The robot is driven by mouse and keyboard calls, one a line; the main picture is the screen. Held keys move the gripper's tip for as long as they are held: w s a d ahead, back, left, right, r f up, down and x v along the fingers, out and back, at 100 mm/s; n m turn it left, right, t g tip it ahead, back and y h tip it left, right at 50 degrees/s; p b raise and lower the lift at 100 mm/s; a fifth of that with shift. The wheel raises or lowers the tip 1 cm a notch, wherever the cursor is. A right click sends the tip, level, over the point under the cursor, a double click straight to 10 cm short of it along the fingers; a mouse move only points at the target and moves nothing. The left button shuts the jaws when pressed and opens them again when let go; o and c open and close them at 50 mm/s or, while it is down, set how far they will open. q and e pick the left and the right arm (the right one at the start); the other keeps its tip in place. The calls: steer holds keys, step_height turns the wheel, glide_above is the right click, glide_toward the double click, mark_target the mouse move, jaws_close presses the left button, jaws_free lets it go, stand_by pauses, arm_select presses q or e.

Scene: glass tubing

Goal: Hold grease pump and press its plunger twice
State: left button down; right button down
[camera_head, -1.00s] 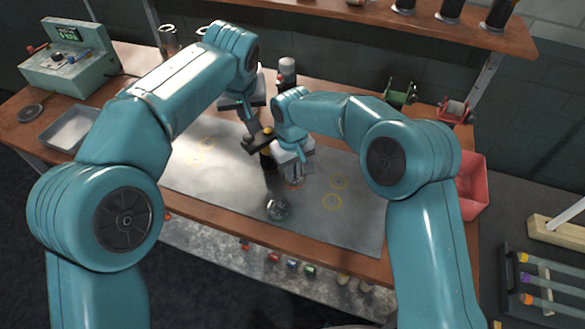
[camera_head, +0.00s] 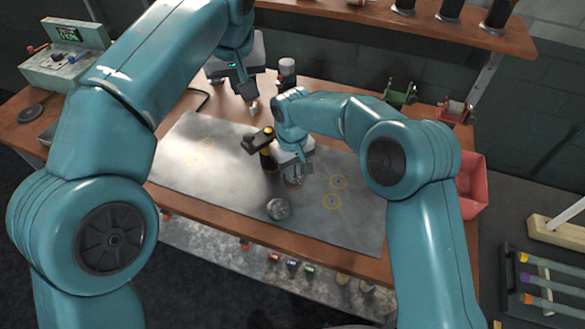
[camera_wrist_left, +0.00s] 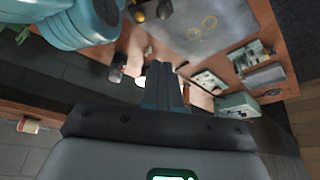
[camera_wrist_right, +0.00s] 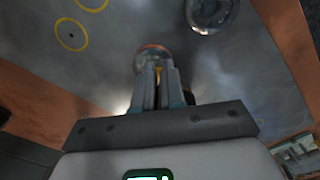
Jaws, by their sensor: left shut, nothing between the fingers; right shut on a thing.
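The grease pump (camera_head: 257,141) is dark with a yellow spot on its head and stands upright over the mat beside my right gripper (camera_head: 291,166).
A grey mat (camera_head: 225,175) with yellow circles covers the bench's middle. A red bin (camera_head: 472,185) stands right, a green console (camera_head: 65,55) back left. The mat's left part is clear.

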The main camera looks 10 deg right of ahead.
arm_select(q)
steer(key=shift+v, duration=1.5)
arm_select(e)
steer(key=c, duration=1.1)
jaws_free()
steer(key=shift+c, duration=0.2)
step_height(320, 180, up, 12)
steer(key=shift+f, duration=0.1)
arm_select(q)
steer(key=shift+f, duration=0.1)
arm_select(e)
steer(key=shift+s, duration=0.15)
